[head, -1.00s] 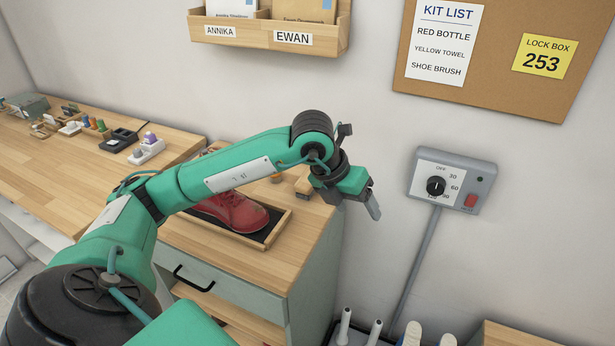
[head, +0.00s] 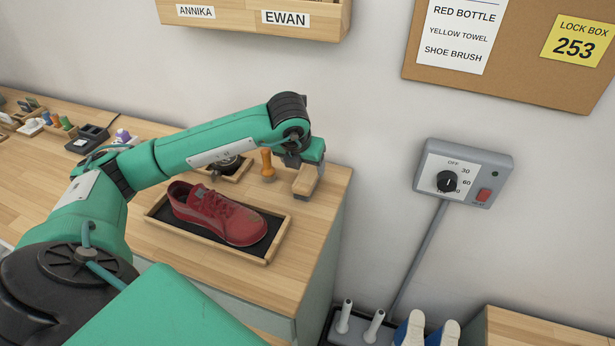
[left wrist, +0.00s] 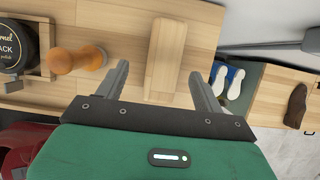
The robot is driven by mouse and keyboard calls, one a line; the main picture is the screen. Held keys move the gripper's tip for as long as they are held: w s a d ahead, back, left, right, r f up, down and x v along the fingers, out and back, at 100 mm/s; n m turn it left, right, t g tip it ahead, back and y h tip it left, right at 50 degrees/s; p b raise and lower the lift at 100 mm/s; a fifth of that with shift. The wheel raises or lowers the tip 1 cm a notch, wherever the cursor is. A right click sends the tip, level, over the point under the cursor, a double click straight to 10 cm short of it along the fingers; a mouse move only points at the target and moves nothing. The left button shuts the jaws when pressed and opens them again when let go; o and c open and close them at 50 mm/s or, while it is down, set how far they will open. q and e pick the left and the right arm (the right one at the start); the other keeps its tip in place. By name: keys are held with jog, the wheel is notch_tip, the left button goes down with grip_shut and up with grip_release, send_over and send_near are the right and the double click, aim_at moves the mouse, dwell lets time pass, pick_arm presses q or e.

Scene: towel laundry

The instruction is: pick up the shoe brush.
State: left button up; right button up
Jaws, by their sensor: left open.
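The shoe brush (head: 305,181) is a pale wooden block near the right end of the bench, by the wall. My left gripper (head: 310,163) is just above it in the head view, and its fingers are hard to make out there. In the left wrist view the brush (left wrist: 164,58) lies between the two spread fingers of the left gripper (left wrist: 159,76), with a gap on both sides. The gripper is open and empty. My right gripper is not in view.
An orange-handled tool (head: 267,164) stands just left of the brush, beside a polish tin (head: 229,164) in a wooden holder. A red shoe (head: 217,212) sits in a tray (head: 272,246) in front. The bench ends just right of the brush. A wall control box (head: 463,172) is further right.

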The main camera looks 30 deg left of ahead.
aim_at(307, 175)
pick_arm(q)
jog(key=shift+d+f+p, duration=0.2)
jog(key=shift+f+p, duration=0.2)
jog(key=shift+f, duration=0.15)
jog(key=p+x, duration=0.1)
jog(key=x, duration=0.3)
jog(key=shift+f, duration=0.15)
jog(key=c, duration=1.1)
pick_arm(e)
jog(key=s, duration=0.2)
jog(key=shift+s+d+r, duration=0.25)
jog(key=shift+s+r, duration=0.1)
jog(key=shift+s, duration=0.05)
